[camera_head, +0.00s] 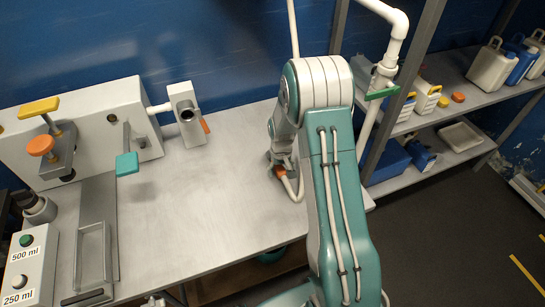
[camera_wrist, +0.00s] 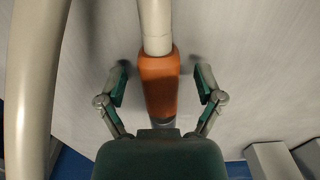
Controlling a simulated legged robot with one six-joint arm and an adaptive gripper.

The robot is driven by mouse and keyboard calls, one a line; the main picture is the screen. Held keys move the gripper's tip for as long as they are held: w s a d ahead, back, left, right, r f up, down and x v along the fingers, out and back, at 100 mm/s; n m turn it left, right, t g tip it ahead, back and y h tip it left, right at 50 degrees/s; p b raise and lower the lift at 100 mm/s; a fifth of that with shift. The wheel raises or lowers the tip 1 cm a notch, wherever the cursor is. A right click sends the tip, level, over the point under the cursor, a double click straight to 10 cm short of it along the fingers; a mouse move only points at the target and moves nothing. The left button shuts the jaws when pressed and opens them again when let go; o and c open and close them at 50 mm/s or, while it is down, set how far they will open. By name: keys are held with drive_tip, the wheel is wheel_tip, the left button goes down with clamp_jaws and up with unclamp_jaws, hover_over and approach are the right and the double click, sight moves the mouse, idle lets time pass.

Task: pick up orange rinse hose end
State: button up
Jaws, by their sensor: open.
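The orange rinse hose end (camera_wrist: 159,84) is an orange sleeve on a pale hose (camera_wrist: 156,25). In the wrist view it lies between the two fingers of my gripper (camera_wrist: 160,90), with a gap on each side. My gripper is open around it. In the head view the orange hose end (camera_head: 280,171) shows only as a small patch below my wrist, beside the curved pale hose (camera_head: 294,188) over the right part of the bench. My arm hides part of this area, and my gripper's fingers are hard to make out there.
The metal bench (camera_head: 190,220) has clear room in its middle. At left stand a grey machine (camera_head: 85,135) with a teal-handled lever (camera_head: 127,163), and a button box (camera_head: 25,265). A shelf rack (camera_head: 440,120) with containers and a white pipe with a green valve handle (camera_head: 382,93) stand at right.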

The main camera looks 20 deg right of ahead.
clamp_jaws()
